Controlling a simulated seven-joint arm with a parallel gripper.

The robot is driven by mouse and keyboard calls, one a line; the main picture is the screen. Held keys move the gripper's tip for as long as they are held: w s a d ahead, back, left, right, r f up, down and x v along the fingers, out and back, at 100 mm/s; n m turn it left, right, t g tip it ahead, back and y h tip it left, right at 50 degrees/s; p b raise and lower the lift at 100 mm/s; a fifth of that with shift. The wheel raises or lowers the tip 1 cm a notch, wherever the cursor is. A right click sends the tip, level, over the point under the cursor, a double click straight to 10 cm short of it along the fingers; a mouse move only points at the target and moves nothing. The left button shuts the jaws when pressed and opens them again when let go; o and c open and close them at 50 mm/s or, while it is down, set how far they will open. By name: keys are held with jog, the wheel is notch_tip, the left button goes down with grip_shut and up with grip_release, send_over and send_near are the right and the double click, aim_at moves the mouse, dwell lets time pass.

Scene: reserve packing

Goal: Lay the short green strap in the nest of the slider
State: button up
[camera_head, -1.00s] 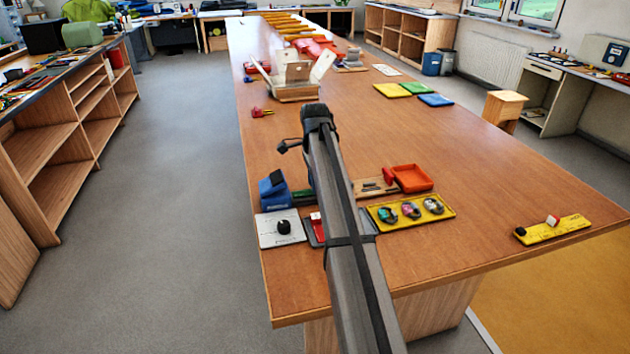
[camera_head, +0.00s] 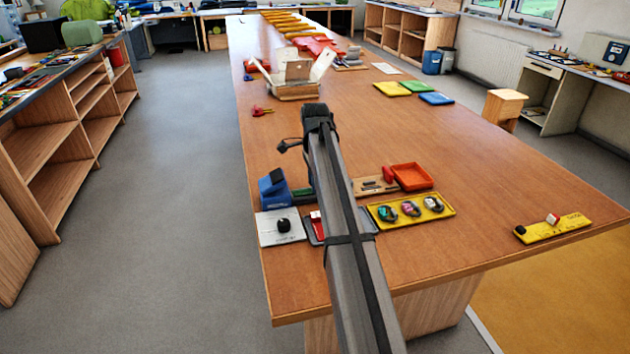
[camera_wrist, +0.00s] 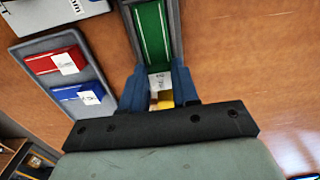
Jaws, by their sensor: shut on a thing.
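My gripper (camera_wrist: 158,86) has blue fingers closed on a small piece with a pale printed label (camera_wrist: 160,81); I take it as the short green strap, though the fingers hide most of it. A green strip (camera_wrist: 150,32) with pale edge lines lies in a grey channel (camera_wrist: 128,22) directly ahead of the fingers, in line with the label. I cannot tell whether strip and label are one piece. Some yellow shows between the fingers. The green also shows in the head view (camera_head: 304,194), beside a blue block (camera_head: 273,190). My arm hides the gripper there.
A grey tray (camera_wrist: 93,103) holds a red piece (camera_wrist: 50,62) and a blue piece (camera_wrist: 75,93), both labelled. A white panel with a black knob (camera_head: 268,238), a yellow tray (camera_head: 447,211) and an orange tray (camera_head: 411,176) stand close by.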

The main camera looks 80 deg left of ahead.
dwell(0.3)
jog(key=o, duration=1.5)
jog(key=shift+r, duration=3.6)
jog(key=shift+s, duration=0.1)
